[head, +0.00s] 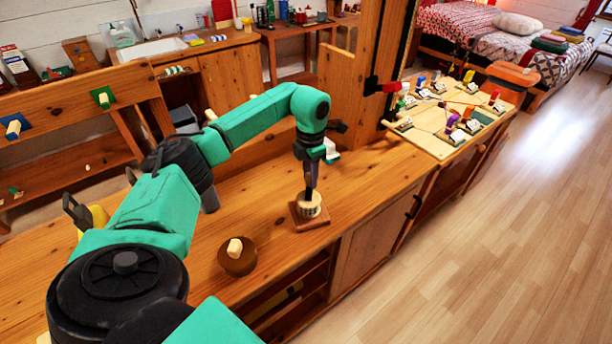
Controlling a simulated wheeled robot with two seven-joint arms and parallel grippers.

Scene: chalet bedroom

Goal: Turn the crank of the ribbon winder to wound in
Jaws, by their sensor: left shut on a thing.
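A small device with a square brown wooden base (310,222) and a pale round drum (308,209) stands on the wooden counter, near its front edge; it looks like the ribbon winder. My left gripper (309,192) points down onto the top of it and is shut on a part there, probably the crank. The fingers hide that part, so I cannot tell the crank's angle or see any ribbon. My right gripper is not in view.
A brown round piece with a pale knob (237,257) is on the counter, nearer to me. A board with several coloured pieces (450,148) lies at the counter's far right end. A wooden post (372,60) rises behind. The counter right of the winder is clear.

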